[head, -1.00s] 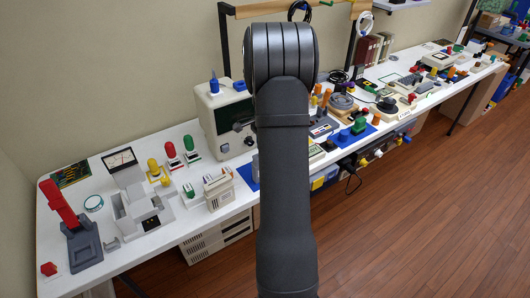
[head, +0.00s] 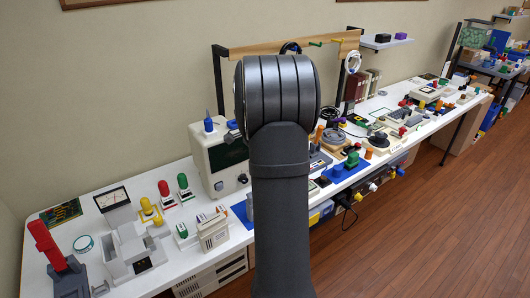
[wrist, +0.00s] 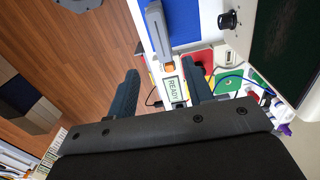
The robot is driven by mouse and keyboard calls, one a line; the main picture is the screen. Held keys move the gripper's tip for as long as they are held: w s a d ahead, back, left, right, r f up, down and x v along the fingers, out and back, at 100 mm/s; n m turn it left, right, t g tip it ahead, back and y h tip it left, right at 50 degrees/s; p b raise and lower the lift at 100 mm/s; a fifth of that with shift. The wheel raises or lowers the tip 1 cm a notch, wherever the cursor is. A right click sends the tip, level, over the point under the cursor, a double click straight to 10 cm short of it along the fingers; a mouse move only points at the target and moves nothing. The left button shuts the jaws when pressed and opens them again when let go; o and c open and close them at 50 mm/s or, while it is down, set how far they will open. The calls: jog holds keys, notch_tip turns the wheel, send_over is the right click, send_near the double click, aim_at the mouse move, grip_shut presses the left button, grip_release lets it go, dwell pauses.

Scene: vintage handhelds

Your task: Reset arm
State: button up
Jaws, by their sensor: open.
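My gripper (wrist: 163,98) shows in the wrist view with its two dark fingers spread apart and nothing between them. Beyond the fingers lie the bench edge, a small label reading READY (wrist: 171,90) and a grey bar-like part (wrist: 158,30). In the head view my dark arm rises through the middle and hides part of the bench; the gripper itself is hidden there.
A long white workbench (head: 206,262) runs from lower left to upper right, crowded with devices. A beige monitor (head: 215,155) stands just left of my arm. A red lever (head: 45,243) stands at the left end. The wooden floor (head: 430,230) at right is clear.

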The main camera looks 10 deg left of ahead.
notch_tip(320, 180, down, 12)
jog(key=shift+r, duration=2)
jog(key=shift+f, duration=0.1)
